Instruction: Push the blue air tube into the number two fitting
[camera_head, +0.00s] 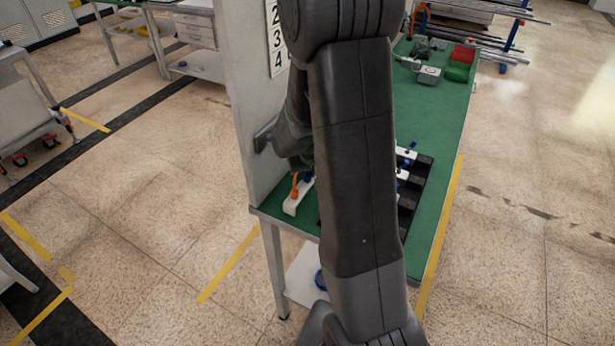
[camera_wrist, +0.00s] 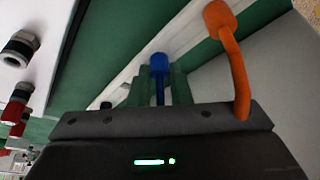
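The blue air tube (camera_wrist: 160,92) shows in the wrist view with its blue end (camera_wrist: 159,65) at a white rail (camera_wrist: 185,35). It rises in front of my gripper (camera_wrist: 155,88), between what look like its greenish fingers. Whether they touch or grip the tube is unclear. In the head view my arm hides most of the gripper, which is low beside the white panel. Fittings stick out of a white surface at the wrist view's left: a black-collared one (camera_wrist: 20,48) and a red-collared one (camera_wrist: 14,112). Which is number two cannot be read there.
An orange tube (camera_wrist: 236,70) curves up close to my gripper's right side. In the head view, the white upright panel (camera_head: 252,110) carries a number strip (camera_head: 278,40). Black blocks (camera_head: 416,180) and a red bin (camera_head: 463,54) stand on the green bench (camera_head: 440,125).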

